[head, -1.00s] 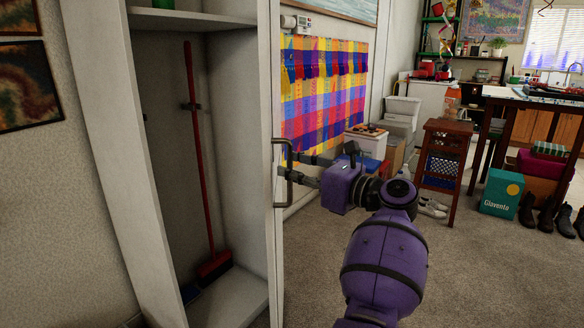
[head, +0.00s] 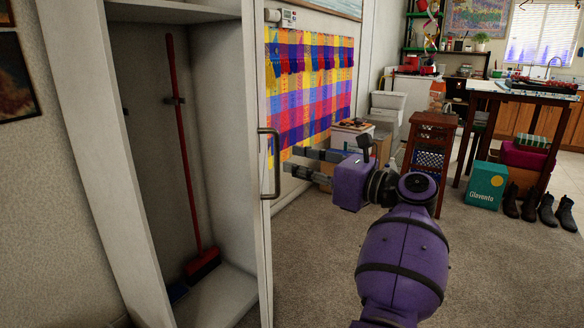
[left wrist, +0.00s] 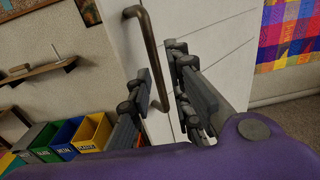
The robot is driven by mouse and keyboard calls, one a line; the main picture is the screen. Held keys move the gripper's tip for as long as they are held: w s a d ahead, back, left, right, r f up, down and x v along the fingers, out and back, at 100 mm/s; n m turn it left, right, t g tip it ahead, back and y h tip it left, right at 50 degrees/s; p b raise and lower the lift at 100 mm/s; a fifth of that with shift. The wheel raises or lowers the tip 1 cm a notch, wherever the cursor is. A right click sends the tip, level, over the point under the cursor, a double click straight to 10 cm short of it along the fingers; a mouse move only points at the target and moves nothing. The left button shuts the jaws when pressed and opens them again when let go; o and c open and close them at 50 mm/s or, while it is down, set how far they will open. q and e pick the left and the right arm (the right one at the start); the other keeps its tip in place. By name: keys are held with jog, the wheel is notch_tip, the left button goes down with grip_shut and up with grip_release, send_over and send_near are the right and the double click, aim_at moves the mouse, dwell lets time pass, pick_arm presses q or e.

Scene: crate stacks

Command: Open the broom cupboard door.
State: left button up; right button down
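The white broom cupboard (head: 95,120) stands open at the left of the head view. Its door (head: 262,270) is swung out and seen nearly edge-on. The dark bar handle (head: 275,165) is on the door's right-hand, outer face; it also shows in the left wrist view (left wrist: 149,40). My left gripper (head: 291,160) is open just right of the handle, with its fingers pointing at the door and a small gap to the bar. In the left wrist view its two fingers (left wrist: 166,88) are spread, with the handle's lower part seen between them. My right gripper is not in view.
A red broom (head: 184,140) stands inside the cupboard. A colourful hanging (head: 310,85) is on the wall behind the door. A wooden stool (head: 432,125), a teal box (head: 487,185) and boots stand to the right. Carpet is clear in front.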

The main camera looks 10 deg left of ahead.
pick_arm(q)
jog(key=shift+b+v, duration=0.55)
jog(key=shift+v, duration=1.25)
jog(key=shift+w, duration=0.1)
